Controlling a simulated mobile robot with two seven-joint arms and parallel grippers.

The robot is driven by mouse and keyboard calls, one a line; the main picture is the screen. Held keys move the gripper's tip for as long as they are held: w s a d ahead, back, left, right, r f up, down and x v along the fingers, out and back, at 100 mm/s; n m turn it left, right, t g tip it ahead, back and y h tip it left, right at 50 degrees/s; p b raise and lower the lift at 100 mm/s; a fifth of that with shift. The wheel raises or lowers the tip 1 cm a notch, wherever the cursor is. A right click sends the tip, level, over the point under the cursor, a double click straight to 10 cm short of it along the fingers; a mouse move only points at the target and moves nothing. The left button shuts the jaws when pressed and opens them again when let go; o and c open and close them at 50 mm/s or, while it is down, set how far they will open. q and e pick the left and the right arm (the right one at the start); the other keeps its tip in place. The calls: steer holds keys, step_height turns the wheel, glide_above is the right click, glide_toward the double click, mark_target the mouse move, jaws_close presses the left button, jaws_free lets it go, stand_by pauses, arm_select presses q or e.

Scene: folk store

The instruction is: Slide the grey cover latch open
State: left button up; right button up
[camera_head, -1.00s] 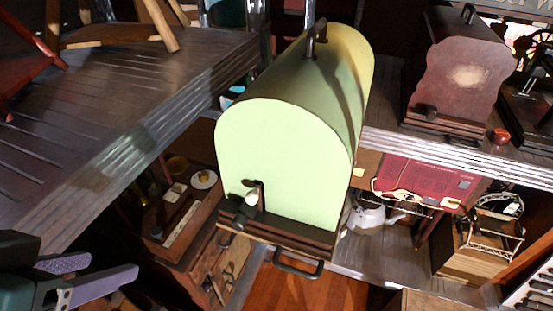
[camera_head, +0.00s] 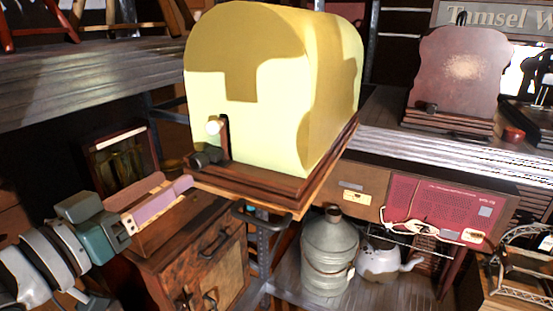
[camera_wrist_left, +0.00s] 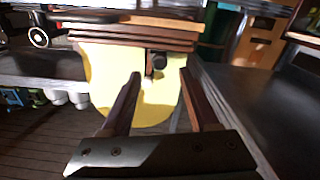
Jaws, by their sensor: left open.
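The yellow-green domed cover (camera_head: 230,115) stands on a brown wooden base (camera_head: 285,188). At its front lower left are a dark grey latch (camera_head: 207,157) and a small white knob (camera_head: 214,126) on a dark upright strip. My left gripper (camera_head: 176,181) is open and empty, its fingers pointing at the front of the cover, just left of and below the latch. In the left wrist view the scene is inverted; the dark latch (camera_wrist_left: 158,62) shows beyond and between the open fingers (camera_wrist_left: 160,75), apart from them. My right gripper is not in view.
A dark handle (camera_head: 262,212) hangs below the base. A wooden cabinet (camera_head: 200,255) stands under my left gripper. A metal can (camera_head: 328,255), a kettle (camera_head: 382,258) and a red radio (camera_head: 440,208) are on the lower right. A brown machine cover (camera_head: 458,75) stands at the back right.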

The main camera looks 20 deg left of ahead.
mark_target(194, 165)
arm_select(q)
steer(key=w, duration=0.6)
steer(key=shift+d, duration=0.25)
steer(key=shift+c, duration=0.3)
jaws_close()
stand_by(0.9)
